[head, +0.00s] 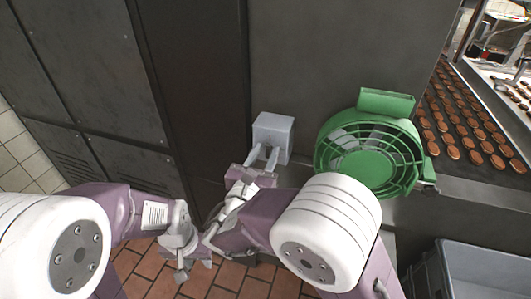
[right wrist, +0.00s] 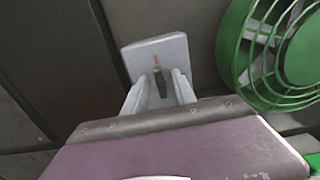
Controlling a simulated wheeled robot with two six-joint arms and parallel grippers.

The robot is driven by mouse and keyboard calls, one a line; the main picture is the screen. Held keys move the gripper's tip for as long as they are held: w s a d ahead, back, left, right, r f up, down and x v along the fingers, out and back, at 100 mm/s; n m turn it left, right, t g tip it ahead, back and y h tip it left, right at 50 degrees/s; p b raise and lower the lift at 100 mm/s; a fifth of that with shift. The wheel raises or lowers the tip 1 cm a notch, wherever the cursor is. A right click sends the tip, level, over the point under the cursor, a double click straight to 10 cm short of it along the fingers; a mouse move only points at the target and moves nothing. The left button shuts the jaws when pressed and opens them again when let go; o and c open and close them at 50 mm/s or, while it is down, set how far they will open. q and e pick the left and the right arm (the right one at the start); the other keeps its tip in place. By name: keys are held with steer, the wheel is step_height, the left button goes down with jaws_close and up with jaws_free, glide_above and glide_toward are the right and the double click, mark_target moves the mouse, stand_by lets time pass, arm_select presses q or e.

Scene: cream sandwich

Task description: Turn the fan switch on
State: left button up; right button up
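The fan switch is a light grey box (head: 273,132) on the dark wall panel, left of the green fan (head: 367,165). In the right wrist view its pale face (right wrist: 152,50) shows a small red mark and a dark upright part (right wrist: 160,82), perhaps the lever or its slot. My right gripper (head: 262,157) is at the front of the box. Its two fingers (right wrist: 164,86) stand apart, one on each side of the dark part; contact cannot be told. My left gripper (head: 184,268) hangs low over the floor, away from the switch, its fingers hard to make out.
A conveyor with several rows of brown round biscuits (head: 465,118) runs at the right. A grey crate (head: 485,262) stands at the lower right. Dark metal panels (head: 85,65) form the wall at the left, above a red tiled floor (head: 235,280).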

jaws_close()
steer(key=shift+f+m+b, duration=0.25)
steer(key=shift+m+b, duration=0.35)
steer(key=shift+b, duration=0.4)
steer(key=m+b, duration=0.5)
steer(key=b, duration=0.2)
steer(key=m+b, duration=0.5)
steer(key=b, duration=0.1)
steer(key=m+b, duration=0.4)
steer(key=b, duration=0.3)
steer(key=shift+s+d+f+m+b, duration=0.1)
steer(key=shift+d+f+m+b, duration=0.2)
steer(key=shift+m+b, duration=0.1)
steer(key=shift+r+m+b, duration=0.2)
steer(key=shift+m+b, duration=0.8)
steer(key=shift+b, duration=0.15)
